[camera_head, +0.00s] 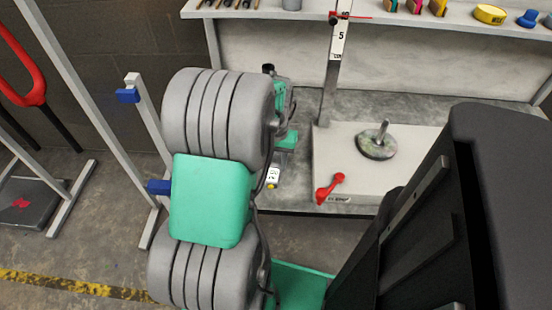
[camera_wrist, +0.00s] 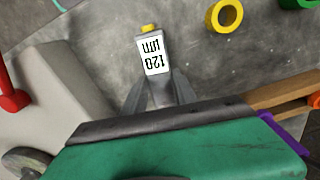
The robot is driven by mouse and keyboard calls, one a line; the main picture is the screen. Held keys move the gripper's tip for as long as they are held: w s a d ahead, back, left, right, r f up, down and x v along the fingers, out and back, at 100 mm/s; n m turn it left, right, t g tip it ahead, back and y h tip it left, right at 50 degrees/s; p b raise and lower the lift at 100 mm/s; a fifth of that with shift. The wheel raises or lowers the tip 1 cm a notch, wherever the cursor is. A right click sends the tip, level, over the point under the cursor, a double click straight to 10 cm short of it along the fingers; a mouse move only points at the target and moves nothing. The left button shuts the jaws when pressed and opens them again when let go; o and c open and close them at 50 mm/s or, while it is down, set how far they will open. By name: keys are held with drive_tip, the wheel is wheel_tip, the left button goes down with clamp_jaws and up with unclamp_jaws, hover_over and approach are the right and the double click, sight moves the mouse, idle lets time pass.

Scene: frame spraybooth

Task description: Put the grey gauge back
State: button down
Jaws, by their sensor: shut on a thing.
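The grey gauge (camera_wrist: 154,54) is a small block with a white label reading "120 µm" and a yellow tip. It sits between the two dark fingers of my gripper (camera_wrist: 159,90), which is shut on it. In the head view the gauge (camera_head: 272,177) hangs below my gripper (camera_head: 279,165), label showing, at the left end of the bench. Its lower body is hidden between the fingers. I cannot tell whether it touches the bench.
A pale plate with a red handle (camera_head: 329,188), a round disc with a spindle (camera_head: 376,142) and an upright scale post (camera_head: 338,50) stand to the right. A back shelf holds a yellow roll (camera_head: 489,14) and a blue piece (camera_head: 527,18). A frame with blue brackets (camera_head: 128,95) stands left.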

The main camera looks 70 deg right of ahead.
drive_tip(key=shift+f, duration=0.1)
drive_tip(key=c, duration=0.9)
unclamp_jaws()
wheel_tip(320, 180, up, 8)
drive_tip(key=shift+f+p, duration=0.1)
drive_tip(key=shift+p, duration=0.95)
drive_tip(key=shift+w+r, duration=0.2)
drive_tip(key=w+a+r+n+t+h+p, duration=0.1)
drive_tip(key=w+a+r+n+p, duration=0.4)
drive_tip(key=w+a+r, duration=0.4)
drive_tip(key=w+a+r+n+p, duration=0.3)
drive_tip(key=w+a+r+p, duration=0.35)
drive_tip(key=w, duration=0.55)
drive_tip(key=w+a+r+n+p, duration=0.1)
drive_tip(key=a+r+n+p, duration=0.2)
drive_tip(key=a, duration=0.5)
drive_tip(key=w+a+r+n+t+p, duration=0.1)
drive_tip(key=a+r+n+p, duration=0.2)
drive_tip(key=a+r, duration=0.2)
drive_tip(key=w+a+r+n+t+y+p, duration=0.1)
drive_tip(key=a+r+n+p, duration=0.2)
drive_tip(key=a, duration=0.9)
drive_tip(key=shift+r, duration=0.7)
